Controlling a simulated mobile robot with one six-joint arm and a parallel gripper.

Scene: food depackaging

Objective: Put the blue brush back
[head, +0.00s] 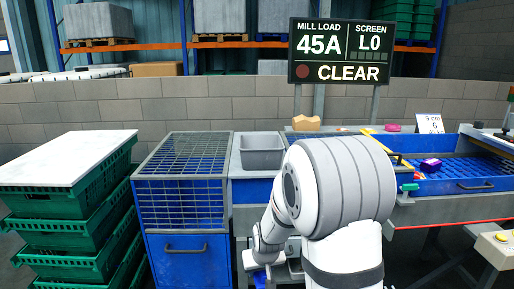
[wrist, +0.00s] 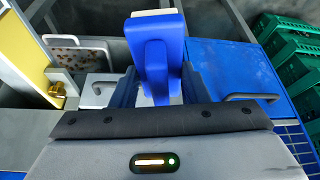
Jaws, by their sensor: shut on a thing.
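The blue brush (wrist: 153,48) stands out from between the fingers of my gripper (wrist: 157,88) in the wrist view. It has a blue body and a pale strip along its far end. My gripper is shut on it, and the part between the fingers is partly hidden. In the head view my gripper (head: 257,264) is low, in front of the counter and right of the blue cabinet, with a bit of blue below it. I cannot make out a holder for the brush.
A blue cabinet with a mesh top (head: 184,185) stands left of my arm, beside stacked green crates (head: 65,230). A grey bin (head: 262,152) sits on the counter. In the wrist view, a metal handle (wrist: 252,98) and a brass fitting (wrist: 57,90) lie close by.

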